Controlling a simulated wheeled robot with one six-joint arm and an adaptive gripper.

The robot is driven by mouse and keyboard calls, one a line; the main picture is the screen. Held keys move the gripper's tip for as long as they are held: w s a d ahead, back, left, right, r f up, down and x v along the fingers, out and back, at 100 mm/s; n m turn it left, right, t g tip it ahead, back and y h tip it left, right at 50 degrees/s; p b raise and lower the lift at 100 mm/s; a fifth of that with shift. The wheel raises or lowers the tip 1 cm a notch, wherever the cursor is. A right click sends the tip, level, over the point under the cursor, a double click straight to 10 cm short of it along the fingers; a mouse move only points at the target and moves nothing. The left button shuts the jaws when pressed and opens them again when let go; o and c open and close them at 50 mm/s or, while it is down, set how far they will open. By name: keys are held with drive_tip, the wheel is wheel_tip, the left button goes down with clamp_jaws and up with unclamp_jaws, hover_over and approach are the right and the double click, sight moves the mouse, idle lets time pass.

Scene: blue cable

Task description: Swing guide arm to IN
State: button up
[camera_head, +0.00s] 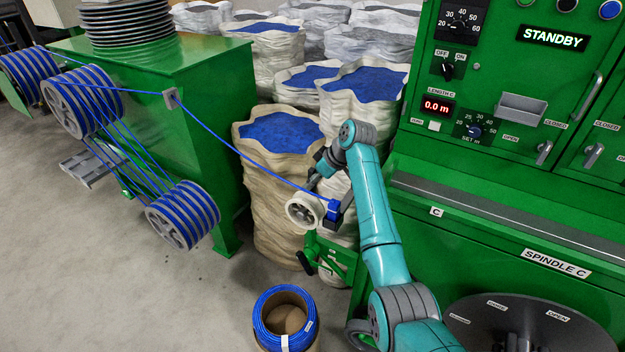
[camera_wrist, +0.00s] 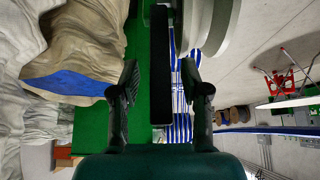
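The blue cable (camera_head: 245,157) runs from the upper left down to the roller area. My gripper (camera_head: 322,165) is just above the roller and block, small and partly hidden by my wrist. In the wrist view my gripper (camera_wrist: 160,88) is open. A black upright bar (camera_wrist: 160,65) stands between its fingers with gaps on both sides. I cannot tell whether the guide arm is at IN.
A cable coil (camera_head: 285,315) sits on the floor below. Sacks of blue granules (camera_head: 280,185) crowd behind the guide arm. The green machine (camera_head: 500,190) reads STANDBY and 0.0 m, with spindle C (camera_head: 520,325) at lower right. Cable reels (camera_head: 183,215) and open floor lie left.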

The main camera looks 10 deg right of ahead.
drive_tip(key=v, duration=1.2)
